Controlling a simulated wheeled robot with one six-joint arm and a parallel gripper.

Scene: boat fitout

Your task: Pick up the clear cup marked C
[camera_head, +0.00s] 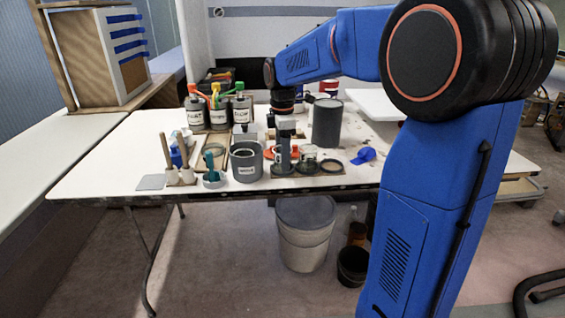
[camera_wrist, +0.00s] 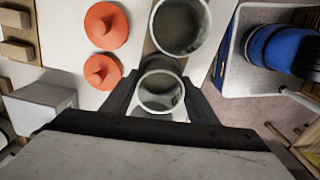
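In the wrist view, my gripper (camera_wrist: 161,82) has its two dark fingers on either side of a small clear cup (camera_wrist: 160,104) with a pale rim. The fingers look very close to its sides; whether they touch it I cannot tell. No letter on this cup is readable. A wider round vessel (camera_wrist: 180,26) stands just beyond it. In the head view, my gripper (camera_head: 284,160) points down at the table's front, among small clear cups. One clear cup (camera_head: 308,152) stands just to its right. Marks on the cups are too small to read.
Two red knobbed lids (camera_wrist: 105,25) lie left of the cup in the wrist view. On the white table (camera_head: 105,165), a grey tub (camera_head: 246,162) stands left of my gripper and a dark cylinder (camera_head: 326,123) behind it. Labelled bottles (camera_head: 219,112) stand at the back left.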

